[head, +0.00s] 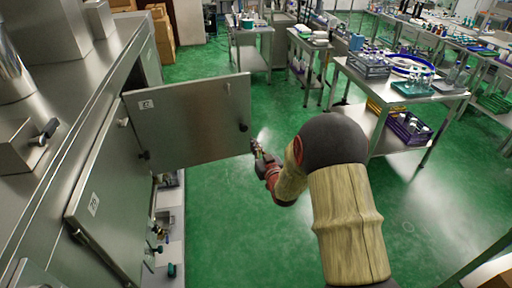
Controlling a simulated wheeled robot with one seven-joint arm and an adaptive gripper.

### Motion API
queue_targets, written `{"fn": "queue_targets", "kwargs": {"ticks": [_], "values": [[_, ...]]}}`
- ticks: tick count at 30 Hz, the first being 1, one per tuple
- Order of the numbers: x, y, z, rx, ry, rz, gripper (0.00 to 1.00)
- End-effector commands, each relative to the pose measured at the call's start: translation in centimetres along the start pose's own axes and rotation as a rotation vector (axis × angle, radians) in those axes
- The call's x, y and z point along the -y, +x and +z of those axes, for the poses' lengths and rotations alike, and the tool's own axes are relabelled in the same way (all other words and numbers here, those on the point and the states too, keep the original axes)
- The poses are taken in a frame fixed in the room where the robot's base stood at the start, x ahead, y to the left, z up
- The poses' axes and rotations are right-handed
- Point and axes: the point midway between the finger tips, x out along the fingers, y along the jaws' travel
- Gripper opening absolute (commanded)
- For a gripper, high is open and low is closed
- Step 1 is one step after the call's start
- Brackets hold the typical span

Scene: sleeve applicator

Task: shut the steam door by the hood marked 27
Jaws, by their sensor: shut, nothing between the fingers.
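A steel door (190,118) stands swung open from the machine on the left, out over the green floor. It carries a small white label whose mark I cannot read surely, and a dark knob near its free edge. My gripper (256,146) is at the lower right corner of this door, just beside its free edge. It is shut and empty; whether it touches the door I cannot tell. A closed-looking panel (110,190) with another small label is nearer on the left. No number 27 can be read clearly.
The steel machine body (60,130) fills the left side. Below the open door are small valves and fittings (160,245). Steel tables (400,75) with racks and trays stand at the right and back. Cardboard boxes (161,32) stand at the back left. Green floor around the door is clear.

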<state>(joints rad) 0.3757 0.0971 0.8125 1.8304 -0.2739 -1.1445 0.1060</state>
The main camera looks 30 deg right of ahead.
Motion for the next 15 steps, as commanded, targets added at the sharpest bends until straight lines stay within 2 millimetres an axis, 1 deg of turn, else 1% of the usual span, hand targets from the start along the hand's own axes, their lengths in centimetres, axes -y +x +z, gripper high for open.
{"fn": "queue_targets", "kwargs": {"ticks": [1,3,9,12,15], "values": [[0.1,1.1,0.1,-0.001,0.0,-0.002,0.0],[0.1,2.5,0.1,0.0,0.0,-0.001,0.0],[0.1,6.3,0.1,0.0,-0.001,-0.002,0.0],[0.1,7.8,0.1,-0.001,0.0,-0.001,0.0],[0.1,8.8,0.1,0.001,0.0,0.0,0.0]]}}
